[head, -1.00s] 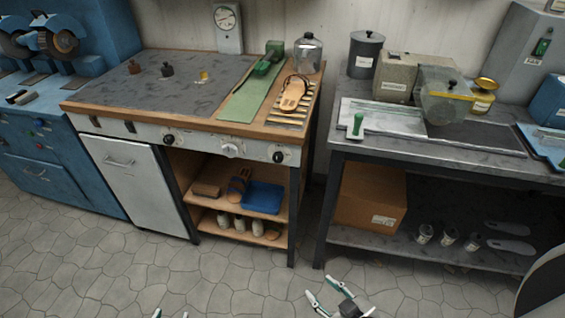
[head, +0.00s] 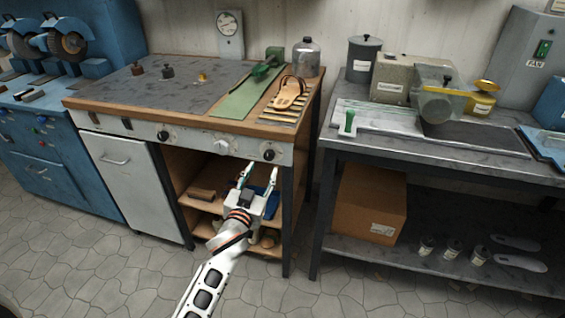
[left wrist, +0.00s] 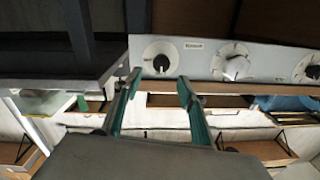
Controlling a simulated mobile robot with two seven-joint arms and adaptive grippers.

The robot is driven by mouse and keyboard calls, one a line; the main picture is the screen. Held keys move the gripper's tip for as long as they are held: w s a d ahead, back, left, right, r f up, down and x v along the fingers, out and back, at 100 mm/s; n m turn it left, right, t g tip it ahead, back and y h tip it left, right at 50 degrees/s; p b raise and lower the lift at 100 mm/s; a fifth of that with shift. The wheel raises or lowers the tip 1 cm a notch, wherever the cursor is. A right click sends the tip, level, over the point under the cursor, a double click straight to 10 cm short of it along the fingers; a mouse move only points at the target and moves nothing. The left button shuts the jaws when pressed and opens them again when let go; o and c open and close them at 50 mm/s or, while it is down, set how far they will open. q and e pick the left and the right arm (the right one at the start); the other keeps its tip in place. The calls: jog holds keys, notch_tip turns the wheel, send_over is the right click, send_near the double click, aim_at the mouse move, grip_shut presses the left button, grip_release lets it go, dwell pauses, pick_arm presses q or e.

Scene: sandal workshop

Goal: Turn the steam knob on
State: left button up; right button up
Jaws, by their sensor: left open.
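The white control panel (head: 215,143) on the front of the wooden bench carries a left black knob (head: 163,135), a middle white dial (head: 221,146) and a right black knob (head: 268,154). Their labels are too small to read, so I cannot tell which is marked steam. My left gripper (head: 259,170) is open and empty, its fingers pointing up just below the right knob. In the left wrist view, apparently upside down, that knob (left wrist: 160,58) sits just beyond the open fingertips (left wrist: 158,78), apparently untouched. My right gripper is not in view.
Open shelves under the panel hold a blue tray and a brown block (head: 202,194), partly behind my gripper. A sandal (head: 288,95) lies on the bench top. A metal table (head: 375,148) stands close to the right, with a cardboard box (head: 368,205) below.

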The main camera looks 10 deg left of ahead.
aim_at(268, 157)
pick_arm(q)
jog(key=shift+w+a+b, duration=0.15)
jog(key=shift+w+b, duration=0.4)
jog(key=shift+w, duration=2.95)
jog(key=c, duration=1.1)
